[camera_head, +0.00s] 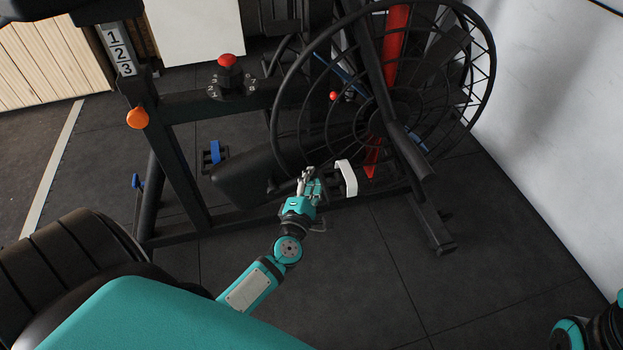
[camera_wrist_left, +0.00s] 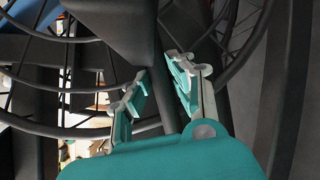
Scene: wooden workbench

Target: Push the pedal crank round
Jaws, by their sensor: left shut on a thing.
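The black exercise bike stands on the dark floor, with its large spoked fan wheel (camera_head: 455,60) at the right. My left gripper (camera_head: 312,181) is low beside the bike, in front of the fan cage. In the left wrist view, its two teal-and-grey fingers (camera_wrist_left: 158,85) sit on either side of a dark bar (camera_wrist_left: 165,108), which I take for the pedal crank. The gripper is shut on it. The crank's far end and axle are hidden. A white curved piece (camera_head: 347,178) is just right of the gripper. My right gripper is not in view.
A blue pedal-like part (camera_head: 215,152) sticks out at the left of the frame. A red knob (camera_head: 228,61) and orange knob (camera_head: 137,117) are on the frame. A black foot bar (camera_head: 436,240) reaches the floor at right. Open floor (camera_head: 480,290) lies in front; a white wall stands right.

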